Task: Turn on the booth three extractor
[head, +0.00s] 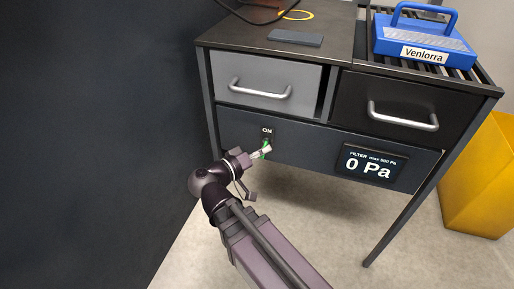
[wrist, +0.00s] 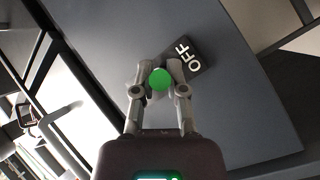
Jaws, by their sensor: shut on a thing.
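A dark bench (head: 307,141) has a front panel with a switch under an ON label (head: 267,130). My gripper (head: 263,152) is at this switch, below the label. In the wrist view my gripper (wrist: 160,72) is shut on the switch's round green tip (wrist: 160,79), one finger on each side. An OFF label (wrist: 188,60) shows just beyond the fingers. The switch's base is mostly hidden, and I cannot tell which way it is set. A display (head: 370,165) on the same panel reads 0 Pa, with FILTER max above it; the smaller figures are hard to read.
Two drawers, one grey (head: 266,84) and one black (head: 395,106), are above the panel with bar handles. A dark wall (head: 90,130) stands close on the left. A yellow bin (head: 484,180) stands at right.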

